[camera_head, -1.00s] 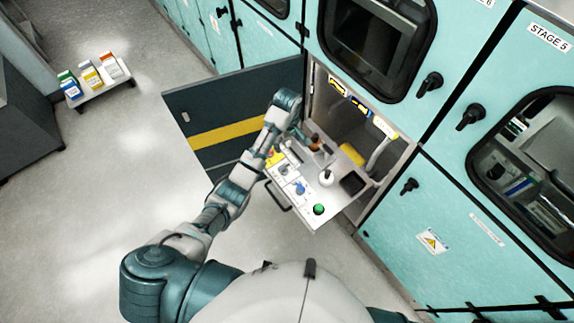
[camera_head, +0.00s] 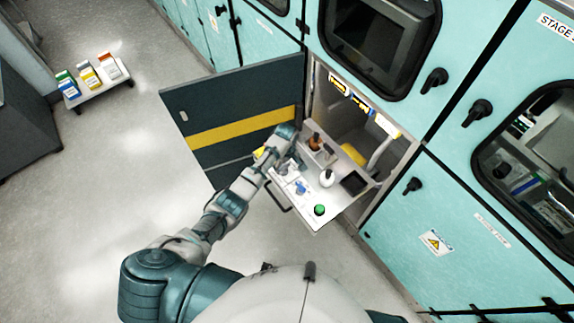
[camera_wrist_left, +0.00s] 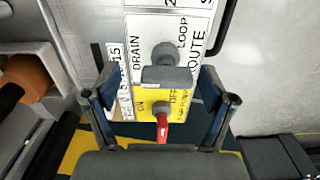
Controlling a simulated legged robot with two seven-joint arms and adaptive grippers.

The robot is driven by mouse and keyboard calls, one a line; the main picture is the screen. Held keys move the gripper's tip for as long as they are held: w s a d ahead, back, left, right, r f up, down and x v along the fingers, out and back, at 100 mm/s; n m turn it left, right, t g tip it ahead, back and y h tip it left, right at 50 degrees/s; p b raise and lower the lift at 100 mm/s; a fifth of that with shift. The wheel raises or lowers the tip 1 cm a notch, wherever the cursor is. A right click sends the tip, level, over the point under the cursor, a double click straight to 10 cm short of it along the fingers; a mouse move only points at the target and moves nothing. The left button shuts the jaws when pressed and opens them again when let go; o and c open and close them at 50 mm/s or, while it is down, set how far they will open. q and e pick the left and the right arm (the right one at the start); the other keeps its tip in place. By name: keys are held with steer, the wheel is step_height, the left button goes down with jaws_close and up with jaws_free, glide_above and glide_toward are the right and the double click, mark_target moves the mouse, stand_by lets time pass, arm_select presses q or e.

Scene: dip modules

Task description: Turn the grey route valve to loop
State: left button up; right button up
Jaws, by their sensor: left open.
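The grey route valve (camera_wrist_left: 167,76) shows in the left wrist view on a white plate, with "DRAIN" on its left, "LOOP" on its right and "ROUTE" further right. Its grey bar lies crosswise in that picture; I cannot tell which label it is set to. My left gripper (camera_wrist_left: 158,82) is open, with one finger on each side of the valve in the picture; no contact is clear. In the head view my left gripper (camera_head: 284,163) is over the left end of the pulled-out tray (camera_head: 325,204), and hides the valve there. My right gripper is out of view.
A red handle (camera_wrist_left: 162,127) on a yellow ON/OFF plate sits just below the valve. An open dark door (camera_head: 235,100) stands behind my arm.

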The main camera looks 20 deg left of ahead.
arm_select(q)
steer(key=shift+a+f, duration=0.15)
steer(key=shift+a, duration=0.95)
steer(key=c, duration=0.7)
steer(key=shift+d+f, duration=0.1)
steer(key=shift+d, duration=0.05)
steer(key=c, duration=0.5)
steer(key=shift+o, duration=0.2)
steer(key=shift+d, duration=0.6)
steer(key=shift+a, duration=0.1)
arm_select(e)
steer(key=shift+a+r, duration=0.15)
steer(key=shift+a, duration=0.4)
